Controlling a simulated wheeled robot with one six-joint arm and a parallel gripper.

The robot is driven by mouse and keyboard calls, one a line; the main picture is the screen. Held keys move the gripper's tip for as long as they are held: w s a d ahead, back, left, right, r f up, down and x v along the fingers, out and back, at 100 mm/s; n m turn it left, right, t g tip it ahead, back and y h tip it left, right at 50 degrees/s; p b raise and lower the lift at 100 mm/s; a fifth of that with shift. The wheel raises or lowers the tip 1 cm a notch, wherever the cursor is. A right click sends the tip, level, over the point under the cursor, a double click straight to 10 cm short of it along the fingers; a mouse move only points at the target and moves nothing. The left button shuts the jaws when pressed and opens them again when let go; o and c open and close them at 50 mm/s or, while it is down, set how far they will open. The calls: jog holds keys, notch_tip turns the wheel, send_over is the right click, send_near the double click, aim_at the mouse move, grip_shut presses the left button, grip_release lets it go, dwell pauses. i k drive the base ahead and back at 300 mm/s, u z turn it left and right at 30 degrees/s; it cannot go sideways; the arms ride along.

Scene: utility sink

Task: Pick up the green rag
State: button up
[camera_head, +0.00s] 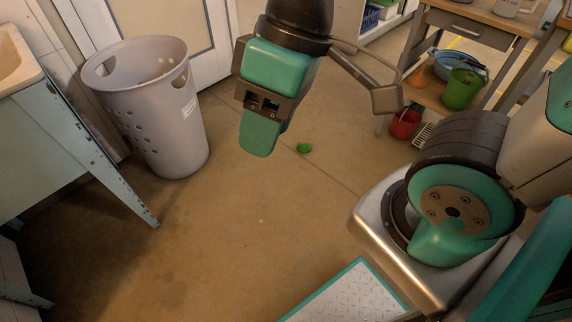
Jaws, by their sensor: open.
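A small bright green crumpled thing, which looks like the green rag (304,148), lies on the floor near the middle of the view. My gripper (264,140) hangs from my arm at top centre, with its teal fingers pointing down. In the picture the fingertips are just left of the rag. They appear to be above the floor and apart from the rag, but the exact height cannot be told. The gripper is open, with nothing seen between its fingers. The fingers overlap from this angle, so the gap between them is largely hidden.
A tall grey perforated bin (150,110) stands at left, beside a sink cabinet (60,150) with a splayed leg. A wooden shelf unit (475,25) at upper right holds a green bucket (463,90); a red bucket (405,124) stands below.

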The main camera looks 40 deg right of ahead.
aim_at(304, 148)
jog(key=u, duration=0.65)
jog(key=i, duration=1.3)
jog(key=z, duration=0.8)
jog(key=i, duration=0.85)
jog(key=z, duration=0.8)
